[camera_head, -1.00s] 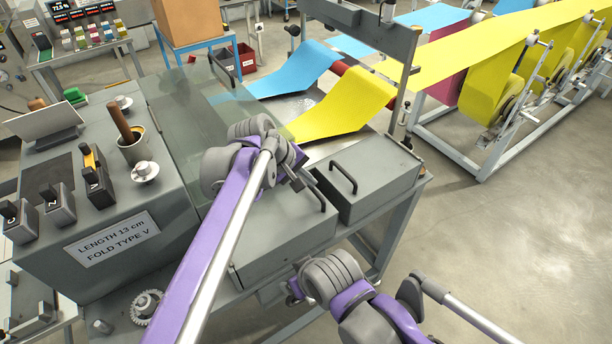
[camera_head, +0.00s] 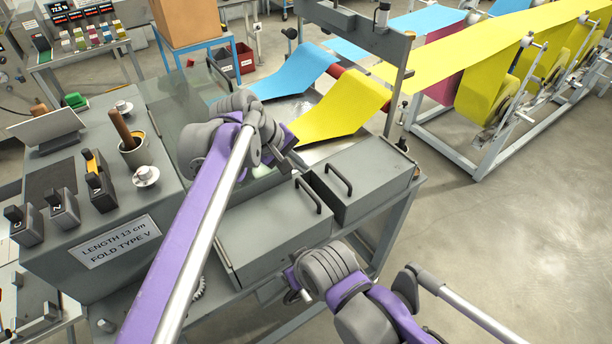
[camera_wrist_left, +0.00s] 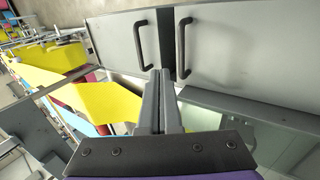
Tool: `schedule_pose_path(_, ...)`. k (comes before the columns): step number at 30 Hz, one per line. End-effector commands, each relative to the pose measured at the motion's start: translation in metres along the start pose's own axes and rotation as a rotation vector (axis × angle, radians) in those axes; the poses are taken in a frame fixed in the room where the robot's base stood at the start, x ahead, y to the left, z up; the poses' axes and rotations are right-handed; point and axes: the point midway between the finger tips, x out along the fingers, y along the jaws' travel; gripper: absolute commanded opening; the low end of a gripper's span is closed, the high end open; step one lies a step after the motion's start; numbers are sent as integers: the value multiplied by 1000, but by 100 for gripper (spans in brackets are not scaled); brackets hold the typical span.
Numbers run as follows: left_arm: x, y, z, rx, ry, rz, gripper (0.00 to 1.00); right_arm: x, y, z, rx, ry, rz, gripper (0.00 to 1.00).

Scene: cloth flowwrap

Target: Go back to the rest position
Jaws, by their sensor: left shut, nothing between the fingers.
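My left gripper (camera_head: 299,166) is above the machine table, between the yellow cloth and the two grey lids. In the left wrist view its fingers (camera_wrist_left: 160,88) are together with nothing between them. It looks apart from the cloth and the lid handles. The yellow cloth (camera_head: 343,110) and blue cloth (camera_head: 292,73) hang down onto the table's feed end. My right arm's grey and purple links are at the bottom right of the head view, and I cannot make out its gripper.
Two grey lids with dark handles, the front one (camera_head: 274,232) and the right one (camera_head: 362,180), lie near my left gripper. A control box (camera_head: 150,230) with levers stands left. A grey frame (camera_head: 398,85) stands beyond the cloths. The floor at right is clear.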

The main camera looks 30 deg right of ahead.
Motion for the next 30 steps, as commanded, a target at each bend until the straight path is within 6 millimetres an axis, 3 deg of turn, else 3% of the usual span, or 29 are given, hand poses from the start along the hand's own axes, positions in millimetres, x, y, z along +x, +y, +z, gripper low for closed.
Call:
schedule_pose_path(3,-24,9,0,-2,-1,0,0,1,0,1,0,-1,0,75)
schedule_pose_path(9,-53,20,0,-2,0,1,0,-1,0,-1,0,2,0,75)
schedule_pose_path(20,-65,21,-1,-2,4,0,0,-1,0,-2,0,2,0,75)
schedule_pose_path(23,-75,1,-6,1,34,-11,0,-1,0,-2,0,2,0,75)
schedule_pose_path(25,-88,-29,-11,7,75,-30,0,-1,0,-2,0,2,0,75)
schedule_pose_path(30,-126,-137,-10,38,212,-117,0,-1,0,-2,0,2,0,75)
